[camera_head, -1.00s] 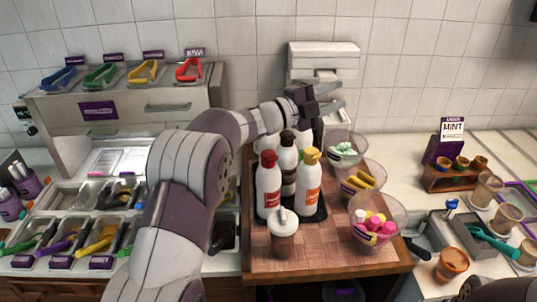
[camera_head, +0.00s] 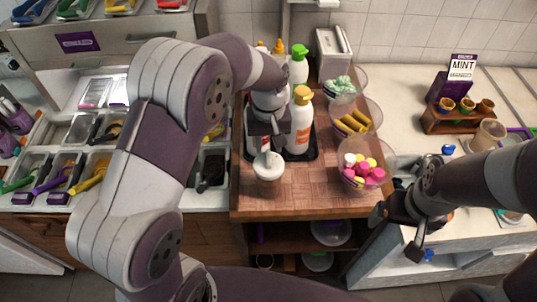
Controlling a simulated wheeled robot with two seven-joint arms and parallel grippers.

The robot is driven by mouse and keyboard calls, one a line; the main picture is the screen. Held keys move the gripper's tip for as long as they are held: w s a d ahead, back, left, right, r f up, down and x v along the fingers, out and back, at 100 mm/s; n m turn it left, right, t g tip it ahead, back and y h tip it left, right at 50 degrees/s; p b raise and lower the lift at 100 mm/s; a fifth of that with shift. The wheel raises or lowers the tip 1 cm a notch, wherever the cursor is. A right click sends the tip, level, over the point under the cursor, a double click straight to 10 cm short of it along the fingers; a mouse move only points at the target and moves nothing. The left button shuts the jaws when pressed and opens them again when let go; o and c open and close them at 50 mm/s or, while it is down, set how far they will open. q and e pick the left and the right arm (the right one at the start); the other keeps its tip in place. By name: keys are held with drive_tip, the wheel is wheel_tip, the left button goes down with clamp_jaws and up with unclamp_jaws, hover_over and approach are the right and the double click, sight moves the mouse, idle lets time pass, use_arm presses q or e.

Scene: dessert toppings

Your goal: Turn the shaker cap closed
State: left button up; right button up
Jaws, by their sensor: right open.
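The shaker (camera_head: 268,172), with a white cap over a darker body, stands upright near the front of the wooden board. My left gripper (camera_head: 268,142) points down just behind and above the cap in the picture. Its fingertips are small and partly hidden, so I cannot tell its opening or whether it touches the cap. My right gripper (camera_head: 402,228) is open and empty, low at the right, in front of the board's right edge and away from the shaker.
Several sauce bottles (camera_head: 300,122) stand close behind my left gripper. Clear bowls with pink and yellow sweets (camera_head: 365,172), yellow sticks (camera_head: 354,120) and green pieces (camera_head: 341,86) line the board's right side. The board's front strip (camera_head: 310,200) is clear.

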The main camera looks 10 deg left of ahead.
sight(269, 156)
use_arm(q)
wheel_tip(269, 156, down, 4)
drive_tip(key=shift+w+r+p, duration=0.1)
drive_tip(key=shift+r+p, duration=0.1)
drive_tip(key=shift+p, duration=0.15)
drive_tip(key=shift+f, duration=0.3)
use_arm(e)
drive_tip(key=shift+r, duration=0.75)
use_arm(q)
clamp_jaws()
drive_tip(key=shift+m, duration=0.5)
unclamp_jaws()
